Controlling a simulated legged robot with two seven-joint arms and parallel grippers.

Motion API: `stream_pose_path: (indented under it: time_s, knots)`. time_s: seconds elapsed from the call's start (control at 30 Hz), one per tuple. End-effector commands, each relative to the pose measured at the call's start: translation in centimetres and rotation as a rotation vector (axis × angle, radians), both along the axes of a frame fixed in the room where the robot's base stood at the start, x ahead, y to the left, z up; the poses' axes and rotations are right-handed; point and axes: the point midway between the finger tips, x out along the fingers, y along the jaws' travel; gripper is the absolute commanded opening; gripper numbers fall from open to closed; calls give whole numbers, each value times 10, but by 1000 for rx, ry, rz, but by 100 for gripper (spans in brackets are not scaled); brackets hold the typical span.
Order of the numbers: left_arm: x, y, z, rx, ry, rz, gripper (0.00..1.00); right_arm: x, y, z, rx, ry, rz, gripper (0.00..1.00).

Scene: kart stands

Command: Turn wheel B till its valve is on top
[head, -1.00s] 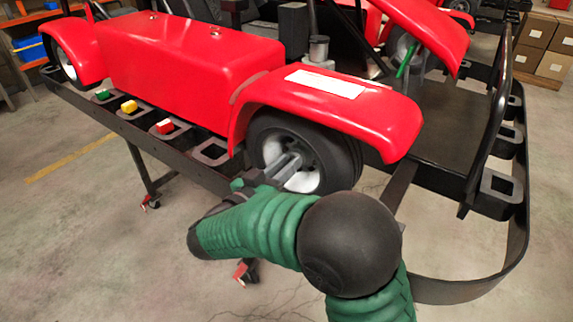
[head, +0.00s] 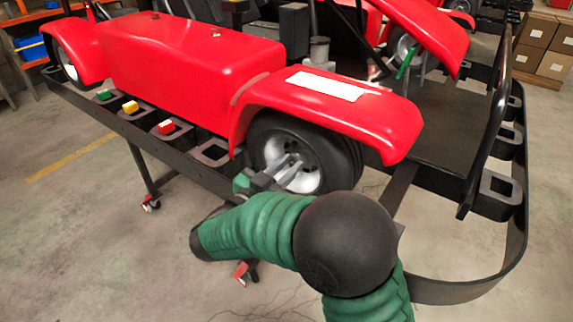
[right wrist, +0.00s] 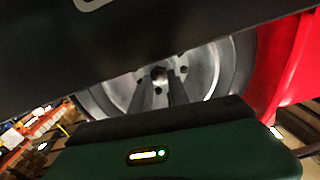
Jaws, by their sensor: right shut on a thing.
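The near front wheel (head: 332,152) of the red kart has a black tyre and a silver rim with bolt holes. It sits under the right fender. No letter shows on it, so I cannot tell from a label whether it is wheel B. My right gripper (head: 290,173) is at its hub, with both fingers pointing into the rim. In the right wrist view, the fingers (right wrist: 160,92) reach the hub bolt at the middle of the rim (right wrist: 205,65). They are shut on the hub, though the contact is partly hidden. I cannot make out the valve. My left gripper is out of view.
The red kart body (head: 190,55) rests on a black stand (head: 100,118) with square sockets. A curved black rail (head: 500,270) bounds the right side. Cardboard boxes (head: 545,35) stand behind.

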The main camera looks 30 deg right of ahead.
Motion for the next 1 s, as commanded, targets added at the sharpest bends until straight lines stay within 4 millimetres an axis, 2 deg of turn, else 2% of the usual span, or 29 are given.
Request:
stream_pose_path:
  time_s: [0.1,0.37,0.4,0.53,0.9,1.0]
  knots:
    - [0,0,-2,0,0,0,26,0,-1,-3,28,-57,-1,0]
    - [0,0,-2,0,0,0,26,0,-1,-3,31,-63,-1,0]
    - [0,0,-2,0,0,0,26,0,-1,-3,30,-62,-2,25]
    - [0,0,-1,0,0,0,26,0,-1,-2,30,-63,-1,42]
    - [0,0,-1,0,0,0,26,-1,1,0,26,-66,0,43]
    - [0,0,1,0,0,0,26,-3,7,1,27,-66,1,43]
